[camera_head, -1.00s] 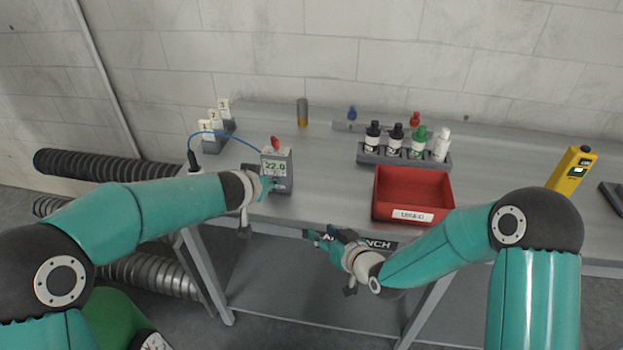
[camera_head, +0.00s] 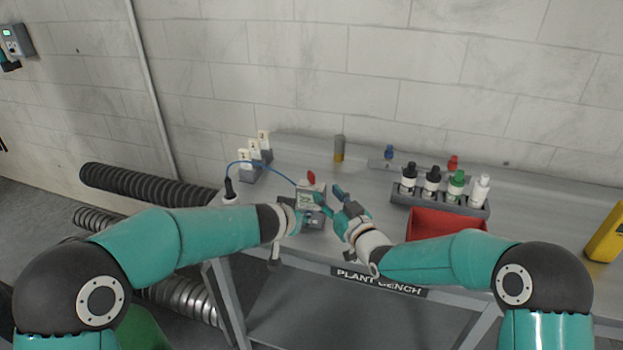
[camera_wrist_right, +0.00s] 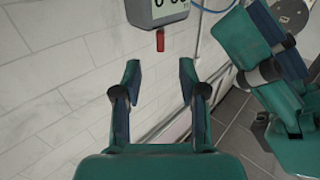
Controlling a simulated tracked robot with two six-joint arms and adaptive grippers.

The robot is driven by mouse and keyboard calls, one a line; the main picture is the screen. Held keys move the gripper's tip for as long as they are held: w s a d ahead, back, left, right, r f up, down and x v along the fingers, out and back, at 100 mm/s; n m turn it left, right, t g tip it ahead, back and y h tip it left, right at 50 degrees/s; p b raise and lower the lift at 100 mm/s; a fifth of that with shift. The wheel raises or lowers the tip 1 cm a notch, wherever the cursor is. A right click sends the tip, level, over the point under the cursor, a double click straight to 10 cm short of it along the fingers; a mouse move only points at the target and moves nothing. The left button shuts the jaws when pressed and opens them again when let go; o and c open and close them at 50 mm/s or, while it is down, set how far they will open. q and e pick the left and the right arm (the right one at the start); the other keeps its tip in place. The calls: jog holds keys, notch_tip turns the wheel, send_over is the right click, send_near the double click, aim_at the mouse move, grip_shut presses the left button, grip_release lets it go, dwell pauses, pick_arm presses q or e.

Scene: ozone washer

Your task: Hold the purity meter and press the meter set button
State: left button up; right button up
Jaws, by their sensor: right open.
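The grey purity meter (camera_head: 311,197) with a red knob on top stands near the bench's front left, a blue cable running to it. In the right wrist view the meter's display face (camera_wrist_right: 157,10) is cut off by the top edge, its red part pointing down. My left gripper (camera_head: 307,215) is at the meter's lower front; whether it grips is unclear. It also shows at right in the right wrist view (camera_wrist_right: 268,50). My right gripper (camera_head: 338,207) is open and empty, just right of the meter; its spread fingers show in the wrist view (camera_wrist_right: 158,80). The set button cannot be made out.
A red bin (camera_head: 447,222) and a rack of several bottles (camera_head: 440,200) stand to the right. White numbered blocks (camera_head: 255,157) and a small cylinder (camera_head: 339,149) are behind. A yellow device (camera_head: 607,232) is at far right. The bench middle (camera_head: 375,185) is clear.

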aim_at(314, 180)
jog(key=x, duration=0.9)
jog(key=shift+a, duration=0.1)
grip_shut()
pick_arm(q)
grip_shut()
dwell(1.3)
